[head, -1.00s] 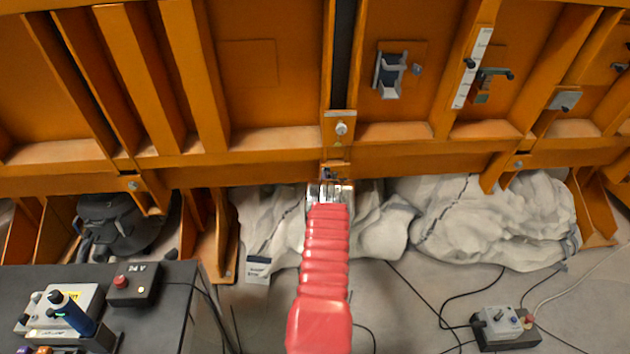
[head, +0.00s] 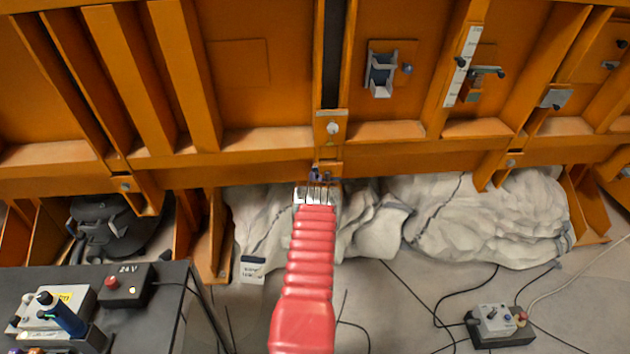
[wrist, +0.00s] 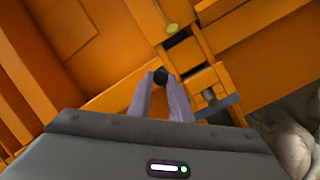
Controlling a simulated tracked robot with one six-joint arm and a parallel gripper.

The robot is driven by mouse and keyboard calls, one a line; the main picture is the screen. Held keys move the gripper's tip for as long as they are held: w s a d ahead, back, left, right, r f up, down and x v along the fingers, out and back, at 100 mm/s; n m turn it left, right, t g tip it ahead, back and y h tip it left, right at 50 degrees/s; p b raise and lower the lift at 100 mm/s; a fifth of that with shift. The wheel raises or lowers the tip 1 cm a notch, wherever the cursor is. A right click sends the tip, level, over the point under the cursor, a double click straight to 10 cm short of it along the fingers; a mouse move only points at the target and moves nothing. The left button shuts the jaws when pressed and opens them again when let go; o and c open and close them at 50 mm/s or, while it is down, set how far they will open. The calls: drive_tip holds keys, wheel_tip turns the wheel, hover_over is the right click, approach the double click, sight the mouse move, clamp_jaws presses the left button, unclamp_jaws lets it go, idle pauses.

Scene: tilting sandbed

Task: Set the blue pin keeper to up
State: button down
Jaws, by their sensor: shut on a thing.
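The blue pin keeper (head: 315,172) is a small blue part under the lower orange beam, straight ahead in the head view. Most of it is hidden by my gripper and too small to tell its position. My gripper (head: 315,186) reaches up to it from below, at the end of my red sleeved arm.
A bolted plate (head: 332,128) is just above. Pale sacks (head: 480,220) lie below the beam. A control desk (head: 150,310) stands at lower left.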

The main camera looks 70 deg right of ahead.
drive_tip(key=shift+f, duration=0.15)
drive_tip(key=c, duration=1.6)
unclamp_jaws()
drive_tip(key=shift+c, duration=0.2)
drive_tip(key=v, duration=1.3)
drive_tip(key=shift+s+a, duration=0.15)
drive_tip(key=shift+a, duration=0.15)
drive_tip(key=shift+f, duration=0.1)
